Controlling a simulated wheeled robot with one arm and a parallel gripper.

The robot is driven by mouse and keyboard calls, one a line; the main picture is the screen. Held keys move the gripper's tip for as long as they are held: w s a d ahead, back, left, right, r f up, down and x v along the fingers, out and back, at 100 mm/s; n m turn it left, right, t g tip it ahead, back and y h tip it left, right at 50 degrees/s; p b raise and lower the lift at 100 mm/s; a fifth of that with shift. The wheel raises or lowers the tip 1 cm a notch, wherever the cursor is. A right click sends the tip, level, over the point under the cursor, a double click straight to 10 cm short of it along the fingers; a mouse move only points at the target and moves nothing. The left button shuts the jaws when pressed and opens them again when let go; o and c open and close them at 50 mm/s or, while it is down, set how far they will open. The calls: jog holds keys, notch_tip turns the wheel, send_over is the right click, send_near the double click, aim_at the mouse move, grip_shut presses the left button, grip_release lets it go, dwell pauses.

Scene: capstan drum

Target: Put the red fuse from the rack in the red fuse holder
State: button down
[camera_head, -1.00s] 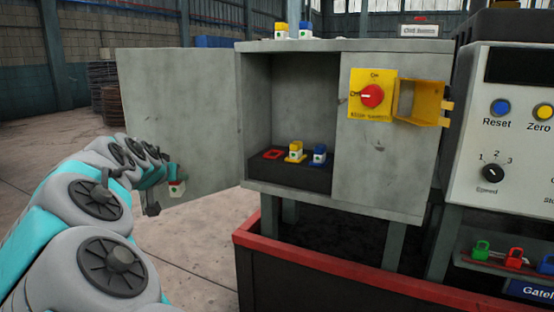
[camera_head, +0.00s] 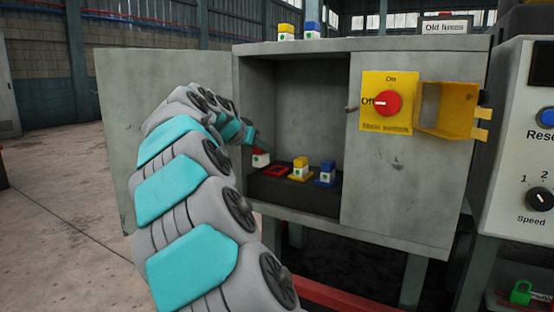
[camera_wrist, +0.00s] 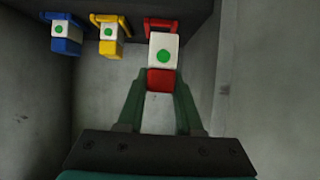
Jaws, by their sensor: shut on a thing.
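My gripper (camera_wrist: 160,100) is shut on the red fuse (camera_wrist: 163,52), which has a white body with a green dot and a red end. In the head view the red fuse (camera_head: 261,160) is inside the open cabinet, at the left of the holder row. The red fuse holder (camera_head: 277,171) is an empty red frame just to the right of and below the fuse there. In the wrist view the red fuse holder (camera_wrist: 162,23) shows beyond the fuse, partly hidden by it. I cannot tell whether the two touch.
The yellow fuse (camera_head: 300,169) and blue fuse (camera_head: 325,172) stand in their holders beside the red one. The cabinet (camera_head: 410,200) has an open door (camera_head: 118,130) at left. A red switch (camera_head: 387,103) points to Off. Two fuses stand on the cabinet top.

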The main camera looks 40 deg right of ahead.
jog(key=w+d, duration=0.1)
jog(key=d, duration=0.1)
jog(key=w+d, duration=0.1)
jog(key=d, duration=0.4)
jog(key=shift+w+d+f, duration=0.35)
jog(key=shift+w+f, duration=0.05)
jog(key=shift+f+b, duration=0.35)
jog(key=shift+f, duration=1.45)
jog(key=shift+f, duration=0.2)
jog(key=c, duration=0.6)
grip_release()
jog(key=shift+r, duration=0.1)
jog(key=shift+o, duration=0.2)
jog(key=shift+r, duration=0.2)
jog(key=v, duration=1.2)
jog(key=shift+p, duration=0.4)
jog(key=shift+s, duration=0.1)
